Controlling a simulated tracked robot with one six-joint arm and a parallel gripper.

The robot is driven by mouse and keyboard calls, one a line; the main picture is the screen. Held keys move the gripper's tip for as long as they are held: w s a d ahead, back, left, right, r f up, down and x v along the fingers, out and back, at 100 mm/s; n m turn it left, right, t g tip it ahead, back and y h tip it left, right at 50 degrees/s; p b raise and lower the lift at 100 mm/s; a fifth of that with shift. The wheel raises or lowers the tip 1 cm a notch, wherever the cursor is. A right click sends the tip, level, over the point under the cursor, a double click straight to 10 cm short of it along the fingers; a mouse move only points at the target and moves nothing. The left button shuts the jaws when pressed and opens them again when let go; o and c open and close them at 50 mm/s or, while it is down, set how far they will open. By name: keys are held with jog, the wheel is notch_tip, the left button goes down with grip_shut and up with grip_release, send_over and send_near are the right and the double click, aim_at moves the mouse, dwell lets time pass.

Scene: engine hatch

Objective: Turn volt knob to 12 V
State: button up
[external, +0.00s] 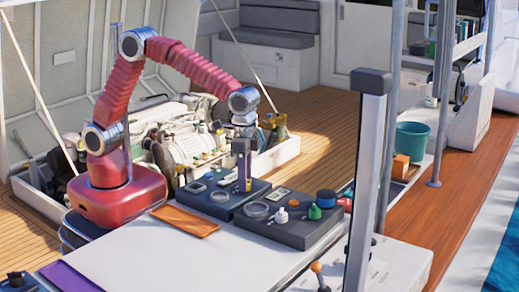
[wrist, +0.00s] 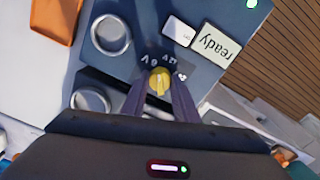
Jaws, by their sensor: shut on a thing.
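The yellow volt knob (wrist: 159,78) sits on a dark panel box, with white marks around its far side that read 6 V (wrist: 149,59) and 12 V (wrist: 169,60). A further small white mark lies to the right of these. My gripper (wrist: 159,88) is shut on the knob, one dark finger on each side. A darker line shows on the knob, but I cannot tell which mark it points to. In the external view my gripper (external: 243,178) points down onto the rear box (external: 205,206), and the fingers hide most of the knob.
A display reading "ready" (wrist: 216,44) and a white switch plate (wrist: 180,30) lie beyond the knob. Round dishes (wrist: 110,34) are set in the boxes. A second dark box (external: 290,238) with knobs and small items stands nearer. An orange tray (external: 185,221) lies on the white table (external: 170,258).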

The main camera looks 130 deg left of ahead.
jog(key=m, duration=0.6)
jog(key=shift+m, duration=0.4)
jog(key=o, duration=1.1)
jog(key=shift+r, duration=0.15)
notch_tip(320, 180, up, 14)
jog(key=shift+f, duration=0.25)
